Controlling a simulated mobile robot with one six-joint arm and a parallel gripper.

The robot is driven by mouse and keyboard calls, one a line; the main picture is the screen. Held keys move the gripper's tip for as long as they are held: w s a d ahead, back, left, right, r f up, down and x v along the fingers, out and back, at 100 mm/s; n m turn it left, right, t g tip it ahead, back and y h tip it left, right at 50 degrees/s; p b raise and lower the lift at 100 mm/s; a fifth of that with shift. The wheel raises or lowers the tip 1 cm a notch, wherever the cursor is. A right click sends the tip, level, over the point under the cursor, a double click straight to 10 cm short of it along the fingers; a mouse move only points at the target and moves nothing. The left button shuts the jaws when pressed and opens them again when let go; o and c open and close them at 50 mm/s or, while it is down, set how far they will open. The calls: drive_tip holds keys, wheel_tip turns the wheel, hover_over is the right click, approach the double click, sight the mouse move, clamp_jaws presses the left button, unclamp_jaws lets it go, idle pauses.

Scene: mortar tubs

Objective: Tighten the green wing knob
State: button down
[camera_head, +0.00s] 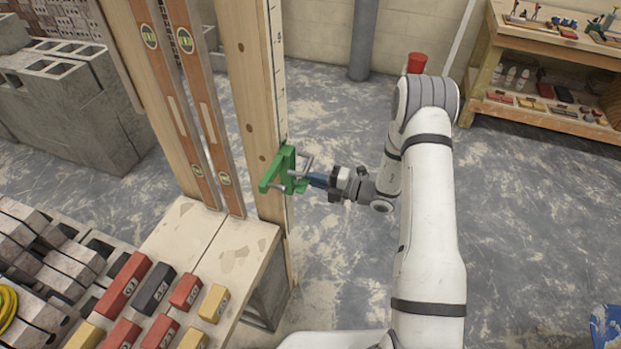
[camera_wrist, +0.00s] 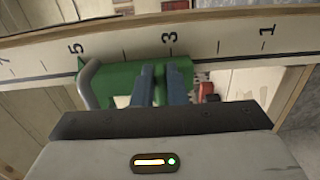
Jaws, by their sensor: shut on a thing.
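A green clamp (camera_head: 279,170) sits on an upright wooden post (camera_head: 258,95) with scale marks. It also shows in the wrist view (camera_wrist: 120,78), with a grey curved handle (camera_wrist: 90,84) at its left. My gripper (camera_head: 309,181) reaches the clamp from the right. In the wrist view its two blue fingers (camera_wrist: 163,78) are close together in front of the clamp, shut on the green wing knob. The fingers mostly hide the knob, so its turn angle cannot be told.
Two wooden levels (camera_head: 202,110) lean left of the post. A wooden bench (camera_head: 180,245) below carries several coloured blocks. Concrete blocks (camera_head: 65,95) stand at the left. A workbench (camera_head: 545,50) with tools is at the back right.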

drive_tip(key=c, duration=1.5)
unclamp_jaws()
drive_tip(key=shift+o, duration=0.2)
drive_tip(key=shift+d, duration=0.1)
drive_tip(key=b+v, duration=0.1)
drive_tip(key=v, duration=0.6)
drive_tip(key=shift+d, duration=0.35)
